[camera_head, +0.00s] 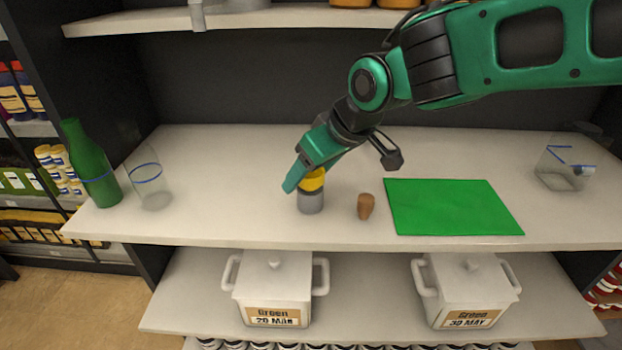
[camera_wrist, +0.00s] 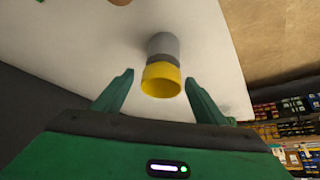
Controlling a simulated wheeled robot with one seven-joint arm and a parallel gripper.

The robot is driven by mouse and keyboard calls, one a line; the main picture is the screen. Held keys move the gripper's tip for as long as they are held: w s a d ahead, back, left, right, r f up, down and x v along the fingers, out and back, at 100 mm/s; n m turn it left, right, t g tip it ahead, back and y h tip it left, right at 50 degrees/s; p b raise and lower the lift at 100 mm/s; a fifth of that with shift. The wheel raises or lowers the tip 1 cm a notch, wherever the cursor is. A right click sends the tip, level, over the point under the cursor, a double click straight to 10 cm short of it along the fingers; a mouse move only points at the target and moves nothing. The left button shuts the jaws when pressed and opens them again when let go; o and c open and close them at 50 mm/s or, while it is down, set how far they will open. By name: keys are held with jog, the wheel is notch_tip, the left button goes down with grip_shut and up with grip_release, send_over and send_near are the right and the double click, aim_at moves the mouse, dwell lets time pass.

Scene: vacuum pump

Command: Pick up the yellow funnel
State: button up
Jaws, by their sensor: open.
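The yellow funnel (camera_head: 312,180) sits on top of a grey cylinder (camera_head: 311,202) on the white shelf. In the wrist view the funnel's yellow rim (camera_wrist: 161,80) faces me, with the grey cylinder (camera_wrist: 163,45) beyond it. My gripper (camera_head: 299,180) is at the funnel in the head view and partly covers it. In the wrist view my two fingers (camera_wrist: 158,95) are spread apart, one on each side of the funnel. A gap shows between each finger and the funnel.
A brown cork (camera_head: 366,206) stands right of the cylinder, then a green mat (camera_head: 452,207). A clear glass (camera_head: 148,182) and green bottle (camera_head: 91,165) stand at the left. A clear container (camera_head: 565,165) stands at the far right. An upper shelf (camera_head: 250,19) is above.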

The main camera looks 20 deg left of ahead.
jog(key=c, duration=1.1)
jog(key=shift+r, duration=0.1)
